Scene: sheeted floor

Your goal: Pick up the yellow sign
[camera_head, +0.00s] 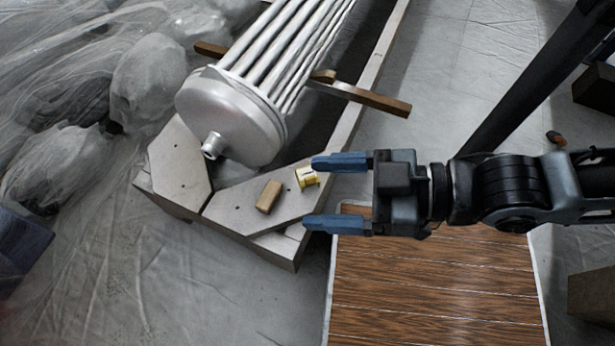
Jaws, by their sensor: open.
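A small yellow thing with a pale face (307,177), which looks like the yellow sign, sits on the grey angled bench (243,203) near its right edge. My gripper (325,193) comes in from the right with two blue fingers spread apart. It is open and nothing shows between the fingers. The yellow sign is just left of the upper fingertip. I cannot tell from this view whether they touch or how far above the bench the fingers are.
A tan block (268,196) lies left of the sign. A large metal cylinder with pipes (235,115) rests behind on wooden bars (372,98). A wood-slat panel (435,290) is below my arm. Plastic-covered lumps (148,80) fill the left. Sheeted floor (150,290) is clear at lower left.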

